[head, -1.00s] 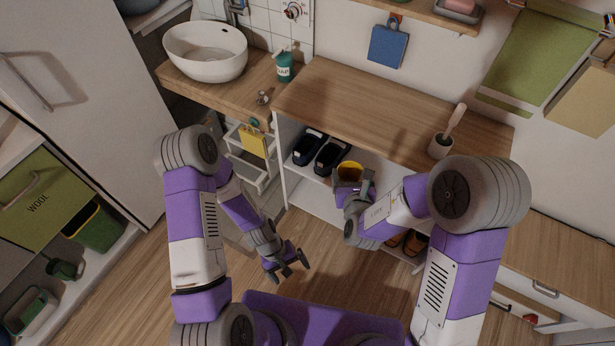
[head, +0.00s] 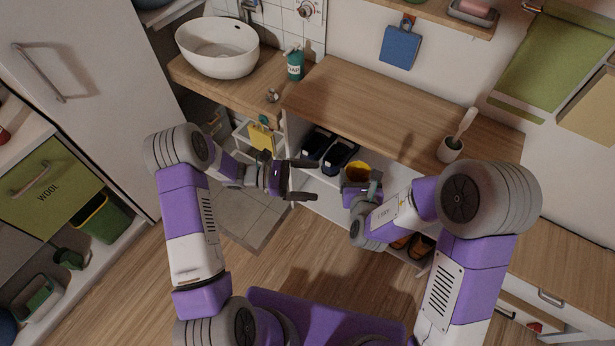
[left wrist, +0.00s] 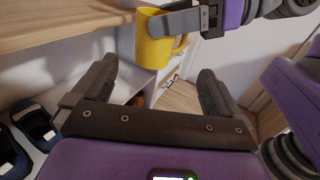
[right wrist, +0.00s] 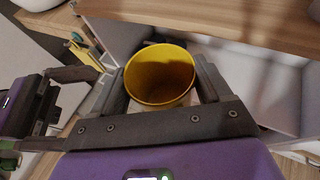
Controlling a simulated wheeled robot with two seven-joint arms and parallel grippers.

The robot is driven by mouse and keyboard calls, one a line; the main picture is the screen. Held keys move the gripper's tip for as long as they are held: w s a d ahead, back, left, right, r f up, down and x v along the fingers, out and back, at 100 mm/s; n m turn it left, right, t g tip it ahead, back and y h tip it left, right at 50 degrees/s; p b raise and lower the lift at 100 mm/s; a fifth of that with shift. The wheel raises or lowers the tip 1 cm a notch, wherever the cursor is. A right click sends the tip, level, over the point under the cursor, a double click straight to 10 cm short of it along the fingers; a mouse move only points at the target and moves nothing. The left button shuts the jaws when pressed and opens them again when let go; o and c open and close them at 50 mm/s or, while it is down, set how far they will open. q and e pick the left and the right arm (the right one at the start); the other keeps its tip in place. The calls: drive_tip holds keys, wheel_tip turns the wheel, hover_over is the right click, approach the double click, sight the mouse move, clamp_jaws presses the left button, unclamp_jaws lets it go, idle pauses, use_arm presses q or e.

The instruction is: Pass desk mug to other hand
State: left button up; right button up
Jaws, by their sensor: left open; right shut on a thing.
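The desk mug is yellow. In the head view the mug (head: 357,170) is held in my right gripper (head: 360,186), in front of the wooden counter's front edge. In the right wrist view the mug (right wrist: 160,75) sits between the fingers, its open top facing the camera and its inside empty. In the left wrist view the mug (left wrist: 158,40) shows its handle, with a right gripper finger across its side. My left gripper (head: 303,180) is open and empty, to the left of the mug and apart from it, its fingers pointing towards it.
The wooden counter (head: 390,110) is behind the mug. Dark shoes (head: 338,155) stand on the shelf below it. A white drawer cart (head: 245,135) is behind my left gripper. A soap bottle (head: 295,64) and a white basin (head: 215,50) stand at the back left.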

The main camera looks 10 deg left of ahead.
use_arm(q)
drive_tip(key=w+d, duration=0.1)
drive_tip(key=d, duration=0.6)
drive_tip(key=w+d, duration=0.1)
drive_tip(key=d, duration=0.3)
drive_tip(key=shift+w+d+r, duration=0.3)
drive_tip(key=c, duration=1.1)
drive_tip(key=shift+c, duration=0.5)
use_arm(e)
drive_tip(key=o, duration=1.1)
drive_tip(key=shift+r, duration=0.15)
